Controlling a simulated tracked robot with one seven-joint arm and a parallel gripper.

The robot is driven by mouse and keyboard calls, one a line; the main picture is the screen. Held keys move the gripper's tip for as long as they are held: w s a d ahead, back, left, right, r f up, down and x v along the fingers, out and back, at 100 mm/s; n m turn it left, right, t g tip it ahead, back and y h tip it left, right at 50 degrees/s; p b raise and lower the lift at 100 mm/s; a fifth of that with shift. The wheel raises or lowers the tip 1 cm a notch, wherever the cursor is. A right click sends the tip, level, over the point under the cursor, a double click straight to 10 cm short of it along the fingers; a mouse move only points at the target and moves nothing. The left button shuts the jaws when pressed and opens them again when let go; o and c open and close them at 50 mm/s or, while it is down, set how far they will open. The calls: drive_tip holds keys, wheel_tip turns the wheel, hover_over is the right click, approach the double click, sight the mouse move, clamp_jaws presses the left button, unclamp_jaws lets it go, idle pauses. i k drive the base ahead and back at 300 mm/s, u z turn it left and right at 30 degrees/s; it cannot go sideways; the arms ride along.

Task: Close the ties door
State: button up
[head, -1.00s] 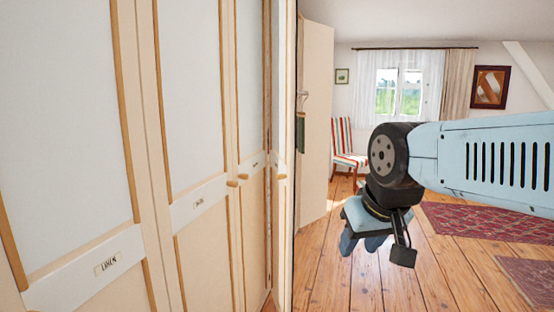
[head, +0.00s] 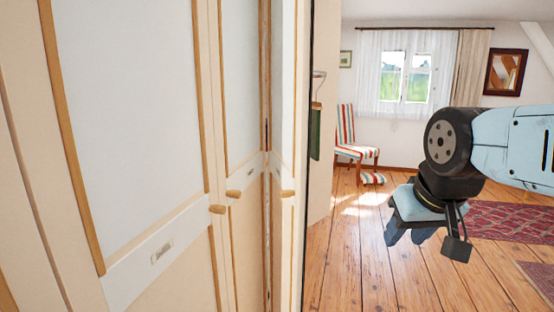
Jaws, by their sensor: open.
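A row of cream wardrobe doors with wood trim, pale panels and small wooden knobs fills the left half of the head view. The narrow door (head: 287,120) at the right end of the row stands at an angle to the others and appears to be ajar, with a knob on its front. I cannot read a ties label on any door. The nearer door (head: 135,130) has a small blurred label plate. My gripper (head: 408,236) hangs open and empty to the right of the wardrobe, pointing down, apart from every door.
A striped chair (head: 356,150) stands by the far wall, below and left of the window. A red rug (head: 510,222) lies at right. The plank floor (head: 350,270) between wardrobe and gripper is clear.

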sight(290, 74)
drive_tip(key=u, duration=0.05)
drive_tip(key=i, duration=0.55)
drive_tip(key=u, duration=0.35)
drive_tip(key=k, duration=1.15)
drive_tip(key=u, duration=0.75)
drive_tip(key=i, duration=1.25)
drive_tip(key=z, duration=0.65)
